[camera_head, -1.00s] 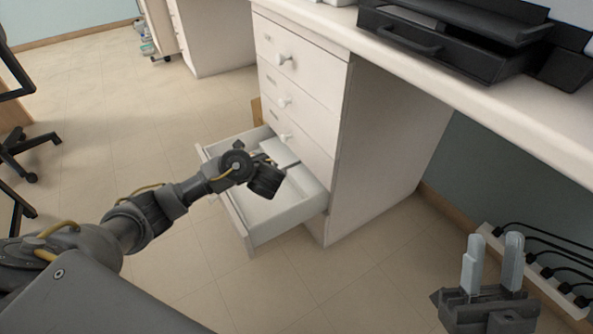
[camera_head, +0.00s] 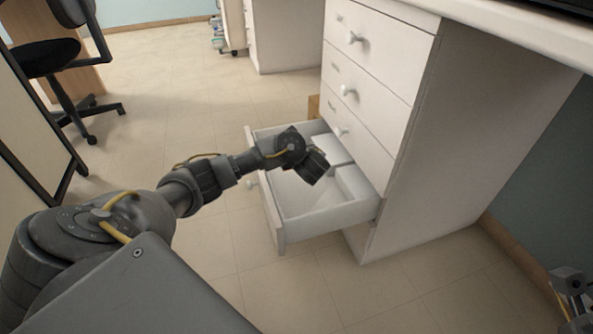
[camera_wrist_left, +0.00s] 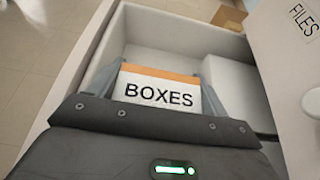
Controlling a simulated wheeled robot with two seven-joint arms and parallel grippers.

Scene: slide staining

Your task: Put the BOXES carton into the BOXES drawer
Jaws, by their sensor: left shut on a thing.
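The BOXES carton (camera_wrist_left: 160,92), white with an orange top band and black lettering, sits between the two fingers of my left gripper (camera_wrist_left: 158,85) in the left wrist view. The gripper is shut on it. In the head view my left gripper (camera_head: 316,168) is over the open bottom drawer (camera_head: 290,232), pointing down into it; the arm hides much of the carton there. The wrist view shows the carton within the drawer's walls (camera_wrist_left: 190,35); I cannot tell whether it touches the floor. A part of my right gripper (camera_head: 570,283) shows at the lower right edge, its jaws unclear.
Another white box (camera_wrist_left: 228,88) lies in the drawer beside the carton, on the cabinet side. The shut drawer above reads FILES (camera_wrist_left: 303,20). The white cabinet (camera_head: 440,150) stands under the worktop (camera_head: 510,25). A chair (camera_head: 60,65) stands at the far left; tiled floor between is clear.

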